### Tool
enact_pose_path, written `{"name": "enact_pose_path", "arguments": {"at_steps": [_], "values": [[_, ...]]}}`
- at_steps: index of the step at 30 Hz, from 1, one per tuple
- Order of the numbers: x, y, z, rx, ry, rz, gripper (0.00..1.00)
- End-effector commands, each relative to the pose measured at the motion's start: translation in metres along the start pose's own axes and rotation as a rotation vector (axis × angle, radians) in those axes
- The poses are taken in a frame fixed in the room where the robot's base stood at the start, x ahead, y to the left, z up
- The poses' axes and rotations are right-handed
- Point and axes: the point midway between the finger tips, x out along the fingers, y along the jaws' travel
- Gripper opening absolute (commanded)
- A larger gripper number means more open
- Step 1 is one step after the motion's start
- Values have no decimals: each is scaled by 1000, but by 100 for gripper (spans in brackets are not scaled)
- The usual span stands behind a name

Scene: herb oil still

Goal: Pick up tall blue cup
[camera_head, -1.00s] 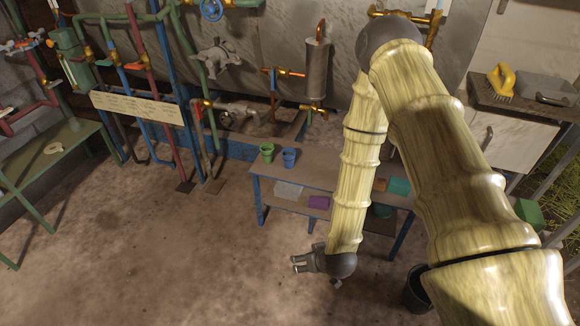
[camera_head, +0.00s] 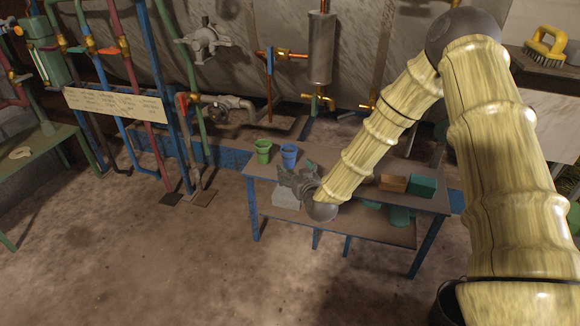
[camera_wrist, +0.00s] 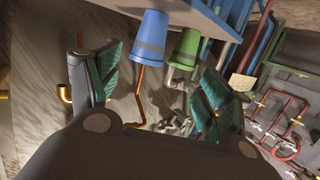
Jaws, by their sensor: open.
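The blue cup (camera_head: 288,154) stands upright on the left part of the table top (camera_head: 342,208), just right of a green cup (camera_head: 263,151). My gripper (camera_head: 294,176) is in front of the cups, just below the blue one in the head view. In the wrist view the gripper (camera_wrist: 160,88) is open and empty, its green-padded fingers spread to either side. The blue cup (camera_wrist: 151,38) shows beyond and above the gap between them, apart from the fingers. The green cup (camera_wrist: 185,50) is right beside it, above the right finger.
A brown box (camera_head: 393,183) and a teal box (camera_head: 423,187) sit on the right of the table. A grey-white box (camera_head: 286,199) is on the lower shelf. Pipes and a valve (camera_head: 218,108) stand behind. Open floor (camera_head: 170,265) lies to the front left.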

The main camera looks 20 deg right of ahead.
Motion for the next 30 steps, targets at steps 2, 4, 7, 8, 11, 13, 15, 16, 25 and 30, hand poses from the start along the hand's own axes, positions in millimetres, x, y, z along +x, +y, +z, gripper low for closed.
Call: {"name": "enact_pose_path", "arguments": {"at_steps": [2, 4, 7, 8, 11, 13, 15, 16, 25, 30], "values": [[7, 8, -2, -1, 31, 13, 79], [9, 12, -6, -2, 48, 21, 79], [14, 18, -10, -3, 60, 29, 79], [16, 19, -10, -3, 61, 30, 79], [28, 24, -10, -2, 62, 35, 79], [38, 26, -10, -1, 61, 37, 79], [47, 27, -11, -1, 61, 38, 79], [50, 27, -11, -1, 61, 38, 79], [69, 27, -12, -2, 60, 36, 79], [89, 29, -10, -1, 61, 35, 79]]}}
